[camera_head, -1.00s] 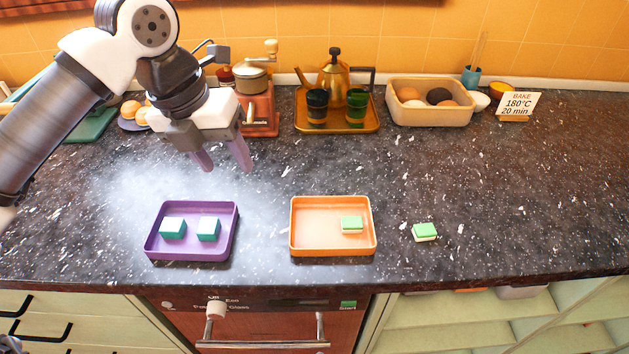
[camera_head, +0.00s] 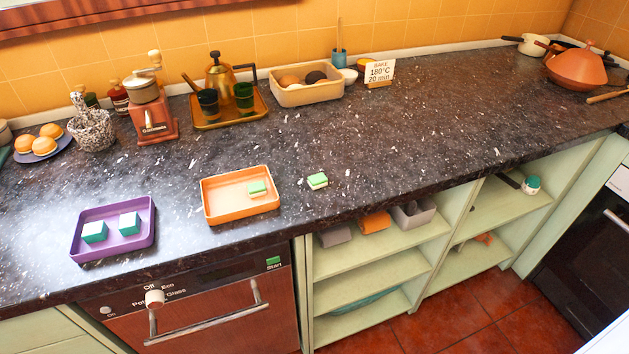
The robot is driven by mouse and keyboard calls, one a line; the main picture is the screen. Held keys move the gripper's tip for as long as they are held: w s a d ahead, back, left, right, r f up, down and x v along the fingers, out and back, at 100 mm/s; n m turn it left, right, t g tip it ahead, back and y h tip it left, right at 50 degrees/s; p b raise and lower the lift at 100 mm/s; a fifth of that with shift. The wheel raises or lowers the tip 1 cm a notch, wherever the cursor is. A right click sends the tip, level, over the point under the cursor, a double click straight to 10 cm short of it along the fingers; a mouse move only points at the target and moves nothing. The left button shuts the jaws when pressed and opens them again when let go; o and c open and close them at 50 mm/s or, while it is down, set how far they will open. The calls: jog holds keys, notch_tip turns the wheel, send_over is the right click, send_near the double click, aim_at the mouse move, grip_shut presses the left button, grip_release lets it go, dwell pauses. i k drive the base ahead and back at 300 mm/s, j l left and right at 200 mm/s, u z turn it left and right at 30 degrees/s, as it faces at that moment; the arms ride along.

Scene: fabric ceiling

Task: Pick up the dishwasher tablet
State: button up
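A small tablet, green on top and pale below (camera_head: 318,180), lies loose on the dark speckled counter, right of the orange tray. The orange tray (camera_head: 214,217) holds a similar green-topped tablet (camera_head: 257,188) in its right part. The purple tray (camera_head: 104,253) farther left holds two teal and white tablets, one left (camera_head: 94,232) and one right (camera_head: 130,223). My gripper and arm do not show in the current view.
Behind the trays stand a coffee grinder (camera_head: 152,118), a tray with a kettle and cups (camera_head: 228,122), a crate (camera_head: 306,96) and a baking sign (camera_head: 380,72). The dishwasher (camera_head: 205,305) is below the front edge. The counter right of the loose tablet is clear.

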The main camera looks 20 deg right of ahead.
aim_at(317, 181)
jog(key=i+j, duration=0.1)
jog(key=j, duration=0.2)
jog(key=i+j, duration=0.1)
jog(key=j, duration=0.2)
jog(key=i+j, duration=0.1)
jog(key=j, duration=0.15)
jog(key=j+z, duration=0.25)
jog(key=z, duration=0.15)
jog(key=i+j+z, duration=0.1)
jog(key=j+z, duration=0.15)
jog(key=z, duration=1.15)
